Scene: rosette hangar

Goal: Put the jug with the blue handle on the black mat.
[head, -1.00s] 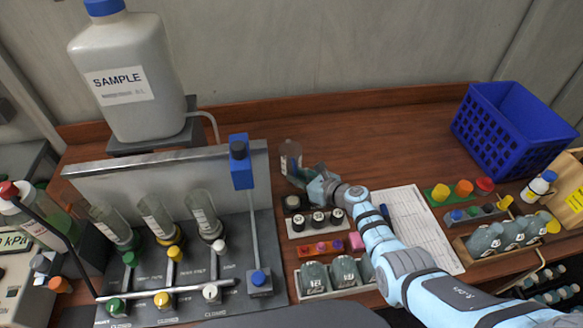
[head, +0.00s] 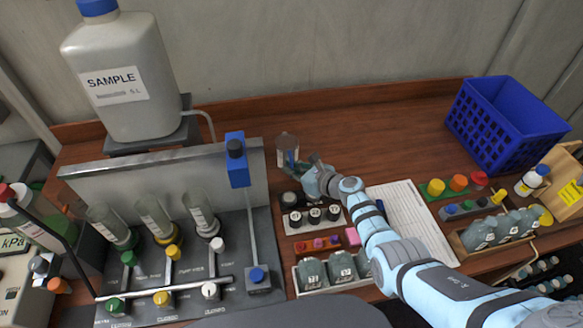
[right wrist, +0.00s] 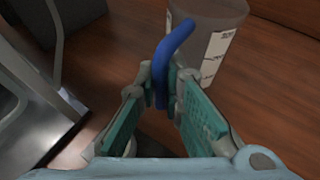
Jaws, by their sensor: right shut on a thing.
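A clear, greyish jug (head: 286,146) with white scale markings stands at the back of the wooden bench in the head view. In the head view this gripper (head: 305,173) is just in front of the jug. I cannot make out a black mat in either view. My left gripper is not in view.
A grey valve panel (head: 190,262) with a blue upright block (head: 237,165) stands left of the jug. Bottle racks (head: 335,272), a paper sheet (head: 412,222) and a blue crate (head: 497,125) lie to the right. The bench behind my right arm is clear.

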